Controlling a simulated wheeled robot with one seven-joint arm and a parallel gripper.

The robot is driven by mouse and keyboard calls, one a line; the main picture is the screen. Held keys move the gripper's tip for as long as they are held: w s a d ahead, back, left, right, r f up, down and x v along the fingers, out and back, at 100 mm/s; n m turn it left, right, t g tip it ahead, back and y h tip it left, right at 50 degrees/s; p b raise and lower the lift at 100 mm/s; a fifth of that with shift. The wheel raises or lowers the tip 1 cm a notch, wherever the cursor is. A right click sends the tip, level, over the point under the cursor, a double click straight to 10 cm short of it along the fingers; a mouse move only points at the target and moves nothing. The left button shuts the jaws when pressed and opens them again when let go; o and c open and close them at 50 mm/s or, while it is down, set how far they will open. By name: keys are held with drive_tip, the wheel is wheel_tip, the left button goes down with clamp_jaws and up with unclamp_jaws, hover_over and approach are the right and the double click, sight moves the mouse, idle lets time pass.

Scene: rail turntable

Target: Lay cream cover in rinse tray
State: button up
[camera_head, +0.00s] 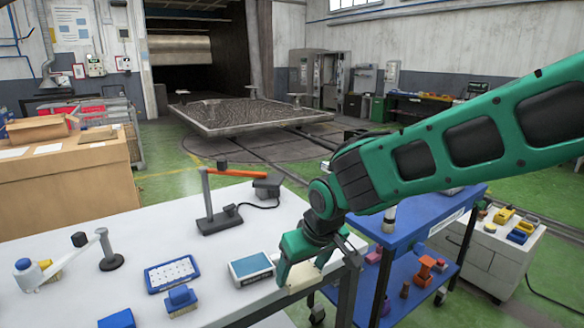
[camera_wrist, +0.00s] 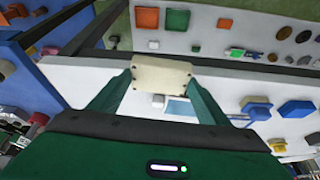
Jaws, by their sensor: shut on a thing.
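The cream cover (camera_wrist: 162,72) is a small pale plate with dark dots near its corners. My gripper (camera_wrist: 161,82) is shut on it, one green finger at each end. In the head view the cover (camera_head: 303,277) shows partly between the fingers, near the right edge of the white table. A shallow tray with a pale blue inside (camera_head: 251,267), which looks like the rinse tray, lies on the table just left of my gripper. In the wrist view it (camera_wrist: 180,108) is partly hidden by the right finger.
A blue cart (camera_head: 425,222) stands close on the right. Bare table lies between the stand and the trays.

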drive_tip(key=w+d+f+m+h, duration=0.1)
drive_tip(key=w+d+f+m, duration=0.2)
drive_tip(key=d+f, duration=0.8)
drive_tip(key=w+d+f+m+h, duration=0.1)
drive_tip(key=w+d+f, duration=0.4)
drive_tip(key=d+f, duration=0.6)
drive_tip(key=d+m, duration=0.1)
drive_tip(key=d, duration=0.4)
drive_tip(key=shift+w+d+m+t, duration=0.3)
drive_tip(key=shift+d+m, duration=0.1)
